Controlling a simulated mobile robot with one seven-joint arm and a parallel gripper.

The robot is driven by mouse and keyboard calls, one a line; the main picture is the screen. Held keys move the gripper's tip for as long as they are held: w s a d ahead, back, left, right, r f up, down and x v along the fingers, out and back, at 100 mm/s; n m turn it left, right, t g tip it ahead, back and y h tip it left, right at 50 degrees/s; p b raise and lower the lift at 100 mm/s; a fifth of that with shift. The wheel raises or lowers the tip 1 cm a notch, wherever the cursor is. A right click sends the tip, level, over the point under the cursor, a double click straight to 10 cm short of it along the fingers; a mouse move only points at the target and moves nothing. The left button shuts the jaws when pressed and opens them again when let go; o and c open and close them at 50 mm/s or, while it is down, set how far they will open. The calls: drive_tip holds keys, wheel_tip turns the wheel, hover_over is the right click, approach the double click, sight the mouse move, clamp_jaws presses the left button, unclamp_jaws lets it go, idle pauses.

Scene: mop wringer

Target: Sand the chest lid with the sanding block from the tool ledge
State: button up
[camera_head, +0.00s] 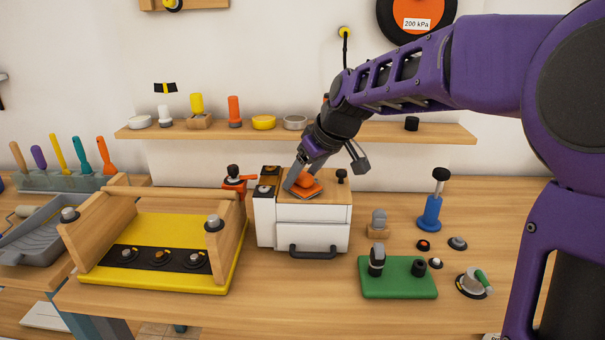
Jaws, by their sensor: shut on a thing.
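The white chest (312,238) stands on the workbench in the middle of the view, with a dark handle on its front. Its lid (338,190) has a light wooden top. My gripper (304,181) points down over the lid and is shut on the orange sanding block (306,189). The block is at the lid's top, left of its middle; I cannot tell whether it touches or hovers just above. The fingers hide part of the block. The tool ledge (450,133) runs along the wall behind, with several small tools on it.
A yellow tray with wooden sides (160,230) stands left of the chest. A red-based tool (235,182) is close by the chest's left side. A green base (398,290), a blue post (431,210) and several small knobs stand to the right. The bench front is clear.

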drive_tip(key=shift+f, duration=0.3)
drive_tip(key=shift+w+r+p, duration=0.15)
drive_tip(key=shift+w+p, duration=0.3)
drive_tip(key=shift+w, duration=0.45)
drive_tip(key=shift+w+f+p, duration=0.2)
drive_tip(key=shift+w+p, duration=0.65)
drive_tip(key=shift+w, duration=1)
drive_tip(key=shift+w+r+p, duration=0.1)
drive_tip(key=shift+w+p, duration=0.95)
drive_tip(key=shift+w, duration=0.35)
drive_tip(key=shift+s+b, duration=1.5)
drive_tip(key=shift+s, duration=0.7)
drive_tip(key=shift+s+b, duration=0.85)
drive_tip(key=shift+s, duration=1.1)
